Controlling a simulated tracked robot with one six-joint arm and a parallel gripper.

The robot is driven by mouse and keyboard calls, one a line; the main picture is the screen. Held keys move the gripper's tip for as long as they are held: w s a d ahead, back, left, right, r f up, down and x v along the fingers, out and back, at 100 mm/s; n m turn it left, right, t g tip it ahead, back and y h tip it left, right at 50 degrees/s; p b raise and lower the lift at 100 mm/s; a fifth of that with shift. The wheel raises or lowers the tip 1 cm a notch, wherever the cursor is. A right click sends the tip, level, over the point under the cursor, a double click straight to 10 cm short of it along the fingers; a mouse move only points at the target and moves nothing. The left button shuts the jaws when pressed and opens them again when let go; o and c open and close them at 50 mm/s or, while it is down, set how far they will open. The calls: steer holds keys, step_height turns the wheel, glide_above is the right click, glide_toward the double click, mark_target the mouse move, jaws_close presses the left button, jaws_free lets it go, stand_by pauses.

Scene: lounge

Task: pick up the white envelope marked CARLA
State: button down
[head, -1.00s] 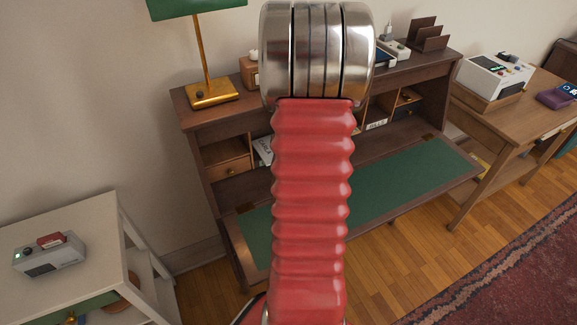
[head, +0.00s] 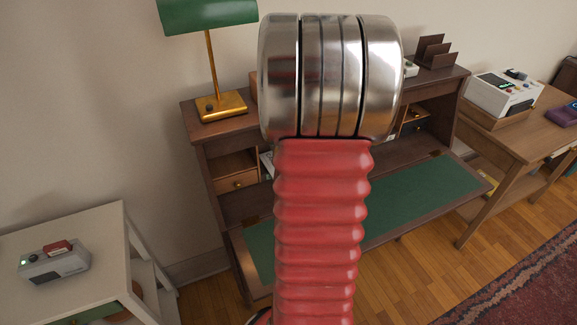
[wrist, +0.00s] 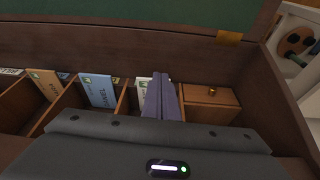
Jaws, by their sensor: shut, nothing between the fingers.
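A white envelope (wrist: 142,84) stands in the compartment beside the small drawer in the wrist view. My gripper (wrist: 161,78) is shut and empty, its fingers in front of that envelope and covering much of it. I cannot tell whether they touch it, and its name is not readable.
The wrist view shows a light blue envelope (wrist: 98,91), a tan envelope (wrist: 45,84) and a small drawer (wrist: 210,99) alongside. Wooden dividers separate the compartments. In the head view, the desk's green writing surface (head: 420,200) is clear; a brass lamp (head: 220,107) stands on top.

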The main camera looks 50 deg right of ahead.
steer(key=w+a+r+n, duration=0.1)
steer(key=w+a+r, duration=0.1)
steer(key=a+r, duration=0.35)
steer(key=w+a+r+n+t, duration=0.1)
steer(key=a+r, duration=0.1)
steer(key=a, duration=0.7)
steer(key=w+a+r+n, duration=0.15)
steer(key=a+r, duration=0.25)
steer(key=a, duration=0.4)
steer(key=s+a+r+n+t+y, duration=0.1)
steer(key=s+a, duration=0.3)
steer(key=a, duration=0.5)
steer(key=s+a+r+n, duration=0.2)
steer(key=s+a+r, duration=0.2)
steer(key=a, duration=0.5)
steer(key=shift+s+a+t+y, duration=0.25)
steer(key=shift+s+t+y, duration=0.05)
steer(key=shift+t+y, duration=0.1)
steer(key=shift+a, duration=0.1)
